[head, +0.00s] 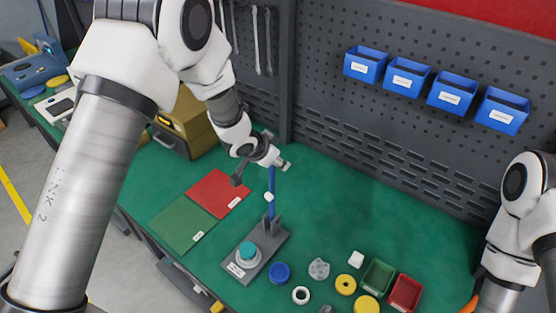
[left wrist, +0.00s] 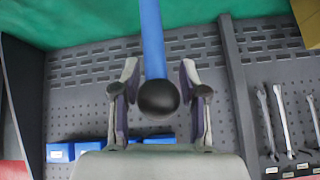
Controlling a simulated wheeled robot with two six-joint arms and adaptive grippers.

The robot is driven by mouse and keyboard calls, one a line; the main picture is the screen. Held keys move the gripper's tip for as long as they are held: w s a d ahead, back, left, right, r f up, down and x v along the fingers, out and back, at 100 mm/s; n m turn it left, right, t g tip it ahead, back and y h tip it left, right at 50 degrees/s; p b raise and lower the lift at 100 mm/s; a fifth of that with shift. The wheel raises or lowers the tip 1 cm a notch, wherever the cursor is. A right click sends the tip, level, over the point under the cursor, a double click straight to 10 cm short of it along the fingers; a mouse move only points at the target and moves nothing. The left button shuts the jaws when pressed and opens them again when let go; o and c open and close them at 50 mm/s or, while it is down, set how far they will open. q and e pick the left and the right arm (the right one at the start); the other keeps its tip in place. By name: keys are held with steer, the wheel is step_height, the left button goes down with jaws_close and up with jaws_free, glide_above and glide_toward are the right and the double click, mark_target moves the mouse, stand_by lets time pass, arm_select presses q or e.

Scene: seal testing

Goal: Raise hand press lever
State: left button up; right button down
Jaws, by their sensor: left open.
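The hand press stands on the green bench, with a grey base (head: 265,258) and a teal round part (head: 248,250) on it. Its blue lever (head: 271,181) points upward; it also shows in the left wrist view (left wrist: 152,40), ending in a black ball knob (left wrist: 158,98). My left gripper (head: 262,172) is at the lever's top. In the left wrist view my left gripper (left wrist: 159,68) is open, with the knob between its two fingers and gaps on both sides. My right arm is at the right edge; its gripper is not visible.
A red mat (head: 218,193) and green mat (head: 183,222) lie left of the press. Blue wall bins (head: 365,66) hang on the pegboard. The bench's back right is clear.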

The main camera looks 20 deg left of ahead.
steer(key=shift+s, duration=0.1)
arm_select(q)
steer(key=v, duration=1)
steer(key=shift+s+r, duration=0.2)
steer(key=shift+s, duration=0.05)
steer(key=shift+a, duration=0.15)
